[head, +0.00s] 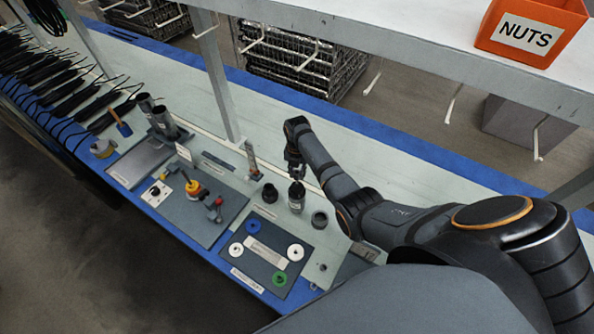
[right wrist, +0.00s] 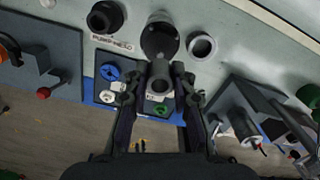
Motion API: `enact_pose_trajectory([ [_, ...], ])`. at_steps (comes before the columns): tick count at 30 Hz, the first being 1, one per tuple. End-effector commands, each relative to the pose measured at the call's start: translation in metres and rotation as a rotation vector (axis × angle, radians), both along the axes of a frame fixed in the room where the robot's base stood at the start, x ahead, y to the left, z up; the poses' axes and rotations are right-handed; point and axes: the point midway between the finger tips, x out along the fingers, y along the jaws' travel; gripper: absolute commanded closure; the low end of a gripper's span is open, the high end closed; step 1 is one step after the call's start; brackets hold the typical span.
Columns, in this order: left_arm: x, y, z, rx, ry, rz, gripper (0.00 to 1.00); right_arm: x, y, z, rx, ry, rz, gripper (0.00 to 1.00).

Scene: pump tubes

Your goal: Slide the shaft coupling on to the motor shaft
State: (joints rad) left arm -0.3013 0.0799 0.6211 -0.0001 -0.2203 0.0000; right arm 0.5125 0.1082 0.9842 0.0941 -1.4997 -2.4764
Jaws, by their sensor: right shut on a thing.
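My right gripper (head: 296,173) is low over the bench in the head view, directly above a dark upright cylinder, the motor (head: 296,198). In the right wrist view, the fingers of my right gripper (right wrist: 160,98) are shut on a small grey tube with a round opening, the shaft coupling (right wrist: 160,70). The dark round motor (right wrist: 159,38) shows just beyond the coupling. The motor shaft is hidden, and I cannot tell whether the coupling touches it. My left gripper is not in view.
A dark mat (head: 293,237) with blue, white and green discs lies in front. A board with a yellow and red assembly (head: 196,190) is further left. A shelf (head: 420,60) with an orange NUTS bin overhangs.

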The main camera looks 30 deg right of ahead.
Motion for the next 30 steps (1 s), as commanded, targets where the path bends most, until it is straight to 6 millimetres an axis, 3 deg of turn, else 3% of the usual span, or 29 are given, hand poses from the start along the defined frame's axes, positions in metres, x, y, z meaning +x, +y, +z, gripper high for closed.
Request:
enact_pose_trajectory([
  [1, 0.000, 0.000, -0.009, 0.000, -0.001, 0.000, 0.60, 0.000, 0.000, -0.011, 0.000, 0.000, 0.000, 1.00],
  [7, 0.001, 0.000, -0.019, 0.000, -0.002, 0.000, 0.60, 0.000, 0.000, -0.025, 0.000, 0.000, 0.000, 1.00],
  [30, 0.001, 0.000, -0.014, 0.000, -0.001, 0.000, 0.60, 0.000, 0.000, -0.024, 0.000, 0.000, 0.000, 1.00],
])
